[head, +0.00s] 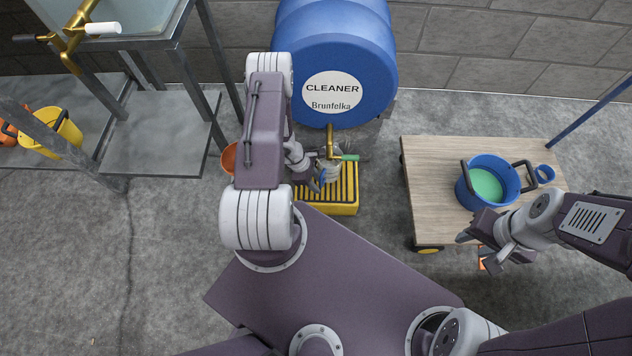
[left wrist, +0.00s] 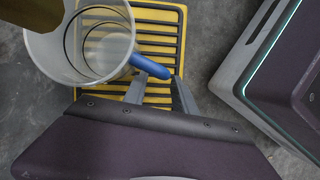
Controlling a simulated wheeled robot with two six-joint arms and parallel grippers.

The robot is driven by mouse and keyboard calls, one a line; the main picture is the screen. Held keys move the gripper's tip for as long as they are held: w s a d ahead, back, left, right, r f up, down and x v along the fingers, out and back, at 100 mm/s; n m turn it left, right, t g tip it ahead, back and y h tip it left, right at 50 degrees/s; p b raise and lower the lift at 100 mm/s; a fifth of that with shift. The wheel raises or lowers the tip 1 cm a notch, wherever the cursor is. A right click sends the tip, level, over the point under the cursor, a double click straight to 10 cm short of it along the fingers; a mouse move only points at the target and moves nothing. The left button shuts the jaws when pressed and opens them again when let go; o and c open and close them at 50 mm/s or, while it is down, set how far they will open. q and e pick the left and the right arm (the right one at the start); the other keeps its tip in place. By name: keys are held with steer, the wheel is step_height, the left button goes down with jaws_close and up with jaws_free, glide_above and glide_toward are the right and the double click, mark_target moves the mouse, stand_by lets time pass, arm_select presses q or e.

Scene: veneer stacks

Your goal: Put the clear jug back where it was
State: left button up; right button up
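The clear jug (left wrist: 72,52) has a blue handle (left wrist: 150,66) and is seen from above over the yellow drip tray (left wrist: 165,12) with black slats. In the head view the jug (head: 330,168) is small and partly hidden, below the brass tap (head: 330,140) of the blue cleaner drum. My left gripper (head: 312,178) is at the handle. In the left wrist view its fingers (left wrist: 160,88) reach up to either side of the handle, whose end covers the tips, so their grip is unclear. My right gripper (head: 492,248) is open and empty by the wooden cart's front edge.
The blue drum (head: 290,55) labelled CLEANER stands behind the tray (head: 345,209). A metal sink frame and yellow bucket (head: 62,128) are at left.

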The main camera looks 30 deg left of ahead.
arm_select(q)
steer(key=p+v, duration=0.7)
steer(key=v, duration=0.5)
steer(key=w+d+r+m+g, duration=0.1)
steer(key=d+r+m, duration=0.35)
steer(key=r, duration=0.25)
steer(key=w+d+r+m, duration=0.1)
steer(key=d+r+m, duration=0.2)
steer(key=r+m, duration=0.4)
steer(key=s+d+r+m+y, duration=0.2)
steer(key=s+r+m, duration=0.1)
steer(key=r+m, duration=0.2)
steer(key=s+d+r+m+y, duration=0.1)
steer(key=s+d+r+m, duration=0.1)
steer(key=r+m, duration=0.4)
steer(key=shift+s+d+r+y, duration=0.4)
steer(key=shift+d+r, duration=0.2)
steer(key=shift+d, duration=0.05)
